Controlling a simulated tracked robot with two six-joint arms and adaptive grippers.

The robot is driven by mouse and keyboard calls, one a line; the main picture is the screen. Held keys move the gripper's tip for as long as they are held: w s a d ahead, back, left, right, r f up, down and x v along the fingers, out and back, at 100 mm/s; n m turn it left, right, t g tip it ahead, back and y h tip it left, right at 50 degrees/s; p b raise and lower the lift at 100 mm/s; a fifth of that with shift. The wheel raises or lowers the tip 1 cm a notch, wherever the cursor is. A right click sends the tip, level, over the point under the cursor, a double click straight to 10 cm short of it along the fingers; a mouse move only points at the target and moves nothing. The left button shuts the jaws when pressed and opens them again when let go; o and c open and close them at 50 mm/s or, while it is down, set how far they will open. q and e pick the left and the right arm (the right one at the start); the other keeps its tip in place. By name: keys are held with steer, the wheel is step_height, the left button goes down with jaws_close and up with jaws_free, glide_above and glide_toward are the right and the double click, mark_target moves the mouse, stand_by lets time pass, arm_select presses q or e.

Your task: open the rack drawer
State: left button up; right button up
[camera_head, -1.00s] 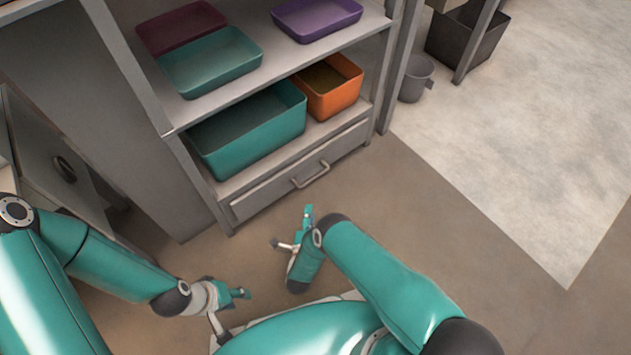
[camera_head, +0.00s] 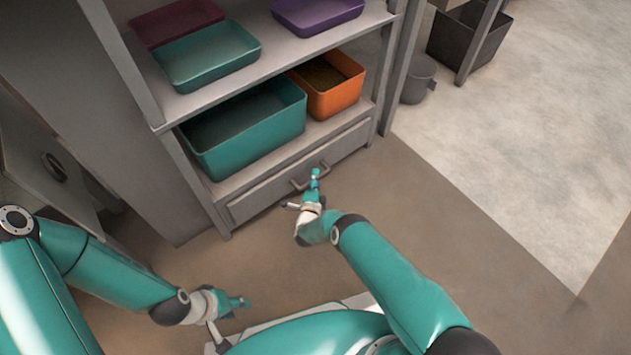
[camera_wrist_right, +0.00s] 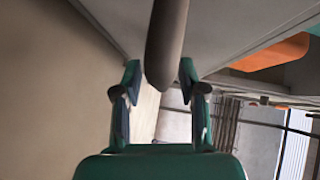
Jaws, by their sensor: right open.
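The grey rack drawer (camera_head: 262,200) is at the bottom of the rack, its front flush with the frame, so it looks closed. Its bar handle (camera_head: 325,167) is at the middle of the drawer front. My right gripper (camera_head: 301,189) is open at the handle. In the right wrist view, the handle (camera_wrist_right: 166,45) comes down from the top, and its end lies between the open fingertips (camera_wrist_right: 158,85). I cannot tell whether either finger touches it. My left gripper (camera_head: 235,322) is open and empty, low over the floor, well away from the drawer.
The grey rack (camera_head: 172,165) holds a large teal bin (camera_head: 245,150), an orange bin (camera_head: 335,97) and trays above. A grey bucket (camera_head: 417,80) and a dark bin (camera_head: 455,45) stand to the right. The floor before the drawer is clear except for my arms.

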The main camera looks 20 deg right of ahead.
jaws_close()
stand_by(0.3)
